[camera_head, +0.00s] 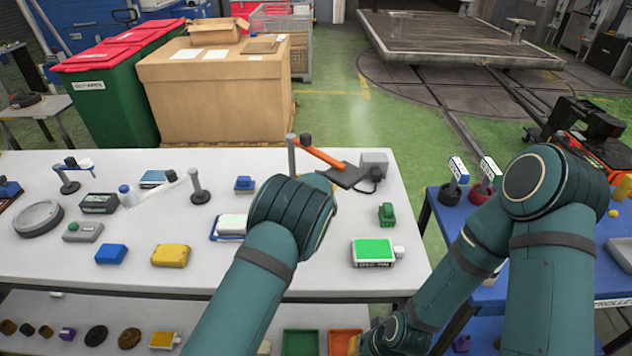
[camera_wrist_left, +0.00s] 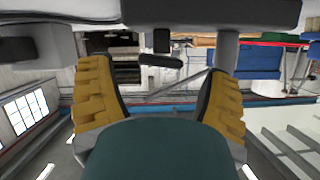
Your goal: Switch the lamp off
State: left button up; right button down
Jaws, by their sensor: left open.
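An orange-armed stand that looks like the lamp (camera_head: 318,153) is near the back edge of the white table. It has a grey post, a dark knob on top and a flat dark head at its right end. I cannot tell whether it is lit, and no switch is clear. My left gripper (camera_head: 318,182) is just in front of it, mostly hidden by my left wrist. In the left wrist view its yellow fingers (camera_wrist_left: 158,105) are spread apart with nothing clearly held. My right gripper (camera_head: 375,340) shows only partly at the bottom, its fingers unclear.
On the white table (camera_head: 325,270) are a green-faced box (camera_head: 373,251), a small green part (camera_head: 387,213), a yellow box (camera_head: 170,255), a blue box (camera_head: 111,253) and other stands (camera_head: 198,186). A blue table stands at right. The table's front middle is largely clear.

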pick_arm(q)
jog(key=shift+x, duration=0.75)
jog(key=c, duration=1.2)
jog(key=n+b, duration=0.1)
jog(key=b, duration=0.1)
jog(key=h+b, duration=0.1)
jog(key=b, duration=0.2)
jog(key=shift+a+f+n, duration=0.2)
jog(key=shift+a+n, duration=0.05)
jog(key=shift+n, duration=0.15)
jog(key=shift+n+h+b, duration=0.3)
jog(key=shift+h+b, duration=0.1)
jog(key=shift+b, duration=0.4)
jog(key=shift+r, duration=0.2)
jog(key=o, duration=1.2)
